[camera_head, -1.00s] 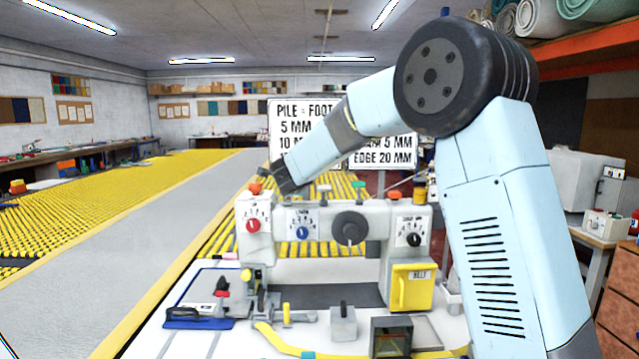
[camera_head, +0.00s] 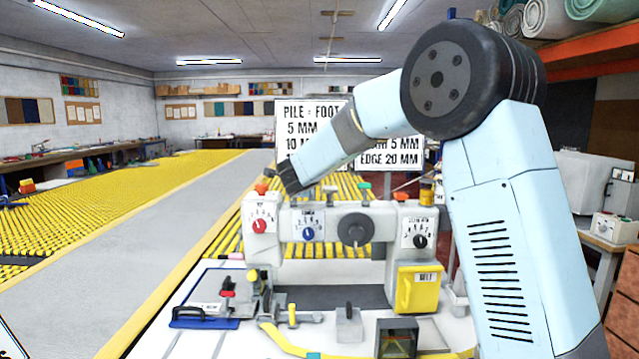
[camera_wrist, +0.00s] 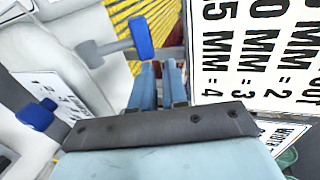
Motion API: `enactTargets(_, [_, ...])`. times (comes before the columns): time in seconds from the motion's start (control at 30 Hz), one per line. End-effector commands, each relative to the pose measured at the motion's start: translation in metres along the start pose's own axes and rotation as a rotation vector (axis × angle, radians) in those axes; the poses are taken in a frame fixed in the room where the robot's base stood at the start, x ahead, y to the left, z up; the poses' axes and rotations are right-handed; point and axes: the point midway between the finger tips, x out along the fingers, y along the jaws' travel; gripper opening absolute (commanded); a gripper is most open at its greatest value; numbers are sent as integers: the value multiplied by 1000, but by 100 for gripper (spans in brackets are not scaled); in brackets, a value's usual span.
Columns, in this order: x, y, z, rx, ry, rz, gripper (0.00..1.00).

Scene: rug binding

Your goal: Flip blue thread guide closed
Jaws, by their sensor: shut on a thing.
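The blue thread guide shows in the wrist view as a blue end piece (camera_wrist: 141,38) on a pale grey stem, standing out from the white machine at the tips of my fingers. In the head view my forearm and gripper mostly cover that spot. My gripper (camera_head: 283,182) is at the machine's top left, reaching down and to the left. In the wrist view its two narrow fingers (camera_wrist: 162,82) are close together, shut on the guide; the exact grip is not clear.
The binding machine (camera_head: 340,262) has a red, a blue and a black dial and a yellow belt box (camera_head: 418,288). An orange-topped post (camera_head: 262,188) stands close to my gripper. Signs (camera_head: 300,118) rise behind. A yellow roller table (camera_head: 90,210) extends to the left.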

Motion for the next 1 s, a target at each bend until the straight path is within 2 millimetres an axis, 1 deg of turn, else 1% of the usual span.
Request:
enactTargets(0.03, [-16, -5, 24, 0, -48, -4, 0])
enactTargets(0.23, [-37, -17, 0, 5, -15, -10, 0])
enactTargets(0.27, [-43, -17, 1, 4, -17, -9, 0])
enactTargets(0.5, [-83, -27, -10, 6, -3, -8, 0])
enactTargets(0.7, [-110, -32, -14, 7, 3, -6, 0])
enactTargets(0.83, [-121, -34, -15, 6, 4, -5, 0])
enactTargets(1.0, [-126, -35, -16, 6, 5, -3, 0])
